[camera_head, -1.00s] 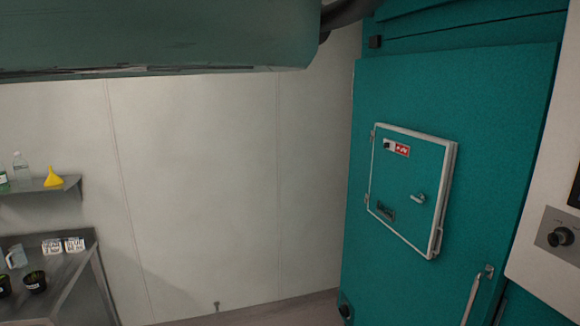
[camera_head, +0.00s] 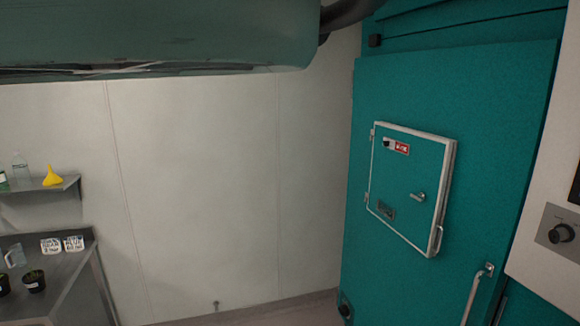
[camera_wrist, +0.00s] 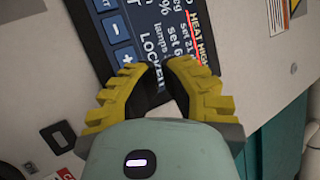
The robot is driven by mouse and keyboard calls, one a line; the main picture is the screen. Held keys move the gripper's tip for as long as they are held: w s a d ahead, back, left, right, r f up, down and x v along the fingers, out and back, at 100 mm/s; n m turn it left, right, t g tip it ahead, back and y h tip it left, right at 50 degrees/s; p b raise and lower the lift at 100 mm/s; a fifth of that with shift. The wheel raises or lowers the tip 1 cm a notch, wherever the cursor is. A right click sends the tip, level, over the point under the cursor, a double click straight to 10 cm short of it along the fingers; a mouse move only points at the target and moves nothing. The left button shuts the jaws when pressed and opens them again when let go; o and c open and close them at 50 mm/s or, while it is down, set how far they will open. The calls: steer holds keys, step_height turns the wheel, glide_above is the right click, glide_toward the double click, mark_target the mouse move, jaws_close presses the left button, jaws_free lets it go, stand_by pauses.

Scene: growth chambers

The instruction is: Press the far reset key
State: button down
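My gripper (camera_wrist: 163,74) shows in the wrist view, its two yellow-backed fingers with dark tips drawn together and nothing seen between them. The tips lie over the lower edge of a dark display panel (camera_wrist: 150,30), which reads "HEAT HIGH" and "LOCKED". I cannot tell whether they touch it. Blue plus and minus keys (camera_wrist: 121,42) sit left of the text. A black-framed square piece (camera_wrist: 58,137) with a pale centre is on the light panel to the lower left. I cannot make out any key marked reset. The head view does not show my gripper.
In the head view, a teal chamber door (camera_head: 400,280) carries a white-framed hatch (camera_head: 410,185) with a small handle. A pale panel with a black knob (camera_head: 562,234) stands at right. A steel bench (camera_head: 75,270) with pots and cards is at left. Bare wall lies between.

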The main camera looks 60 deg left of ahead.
steer(key=shift+w, duration=0.2)
steer(key=shift+s, duration=0.1)
stand_by(0.4)
steer(key=shift+s+a+b, duration=0.15)
steer(key=shift+s+b, duration=0.2)
steer(key=shift+s, duration=0.2)
steer(key=s, duration=0.1)
steer(key=s+a, duration=0.1)
steer(key=s, duration=0.1)
steer(key=s+b, duration=0.1)
steer(key=s, duration=0.1)
steer(key=shift+a, duration=0.25)
steer(key=shift+w, duration=0.1)
stand_by(0.3)
